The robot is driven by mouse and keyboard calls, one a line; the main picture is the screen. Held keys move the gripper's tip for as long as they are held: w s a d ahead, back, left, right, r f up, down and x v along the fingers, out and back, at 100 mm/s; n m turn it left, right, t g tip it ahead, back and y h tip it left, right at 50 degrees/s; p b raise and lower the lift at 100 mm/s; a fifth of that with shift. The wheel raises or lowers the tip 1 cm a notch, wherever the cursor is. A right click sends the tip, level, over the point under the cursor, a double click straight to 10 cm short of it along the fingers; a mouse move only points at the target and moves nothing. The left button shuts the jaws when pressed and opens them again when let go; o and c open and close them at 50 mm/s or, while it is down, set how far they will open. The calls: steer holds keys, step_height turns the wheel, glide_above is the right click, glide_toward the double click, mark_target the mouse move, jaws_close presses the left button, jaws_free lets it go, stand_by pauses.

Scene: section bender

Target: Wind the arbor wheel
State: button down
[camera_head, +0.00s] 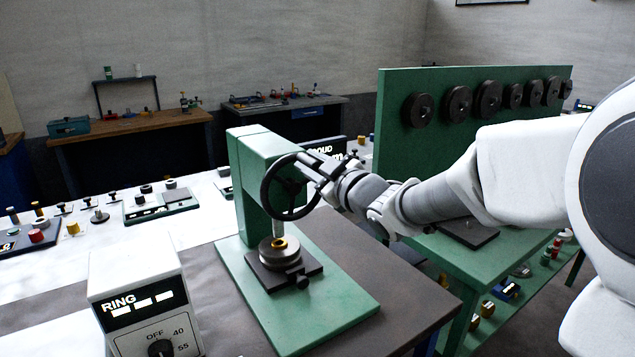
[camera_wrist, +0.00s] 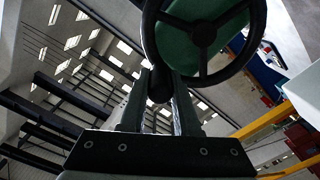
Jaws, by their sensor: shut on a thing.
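The arbor wheel (camera_head: 265,192) is a black spoked handwheel on the side of a green press (camera_head: 247,170). My gripper (camera_head: 312,168) is at the wheel's upper right rim. In the wrist view the wheel (camera_wrist: 204,35) fills the top, and a dark knob or grip (camera_wrist: 160,86) at its rim sits between my two fingers (camera_wrist: 158,108). The fingers are shut on this part of the wheel. Below the wheel, a brass-coloured ring (camera_head: 280,243) and a grey round piece (camera_head: 279,254) sit on the press's dark block (camera_head: 266,279).
A white box (camera_head: 140,300) marked RING with a dial stands at the front left. A green panel (camera_head: 395,150) with several dark discs stands behind my arm at the right. A white bench (camera_head: 160,235) with small parts lies left of the press.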

steer(key=shift+s+a+n+b, duration=0.4)
steer(key=shift+a+n+b, duration=0.2)
steer(key=shift+n+b, duration=0.65)
steer(key=c, duration=0.6)
jaws_free()
steer(key=shift+c, duration=0.2)
steer(key=shift+s, duration=0.1)
